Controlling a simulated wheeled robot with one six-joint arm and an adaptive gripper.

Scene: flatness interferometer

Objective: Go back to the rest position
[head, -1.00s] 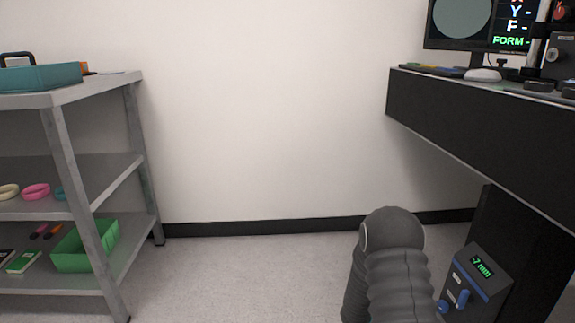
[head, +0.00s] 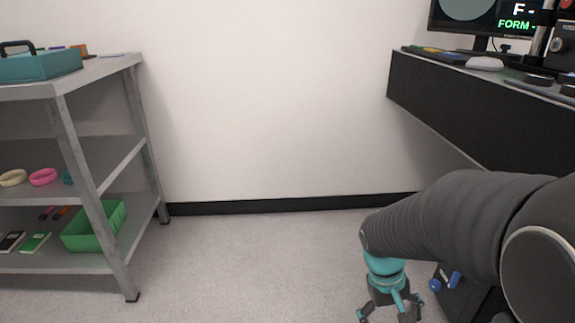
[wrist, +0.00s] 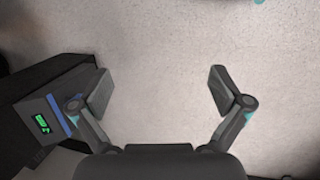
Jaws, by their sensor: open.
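My gripper (head: 391,312) hangs from my dark grey sleeved arm at the lower right of the head view, pointing down over the floor. Its teal wrist shows above the fingers. In the wrist view my gripper (wrist: 160,85) has its two fingers spread wide, with only bare floor between them. It is open and holds nothing. The control box (wrist: 45,124) with a small green display and a blue edge lies left of the fingers in the wrist view. In the head view my arm hides most of that box, and a blue knob (head: 435,285) shows beside the gripper.
A black bench (head: 440,105) with a monitor (head: 475,15) and instruments stands at the right. A grey shelf (head: 110,66) at the left bears a teal tray (head: 40,67), coloured rings and a green bin (head: 93,228). The floor (head: 250,260) between them is clear.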

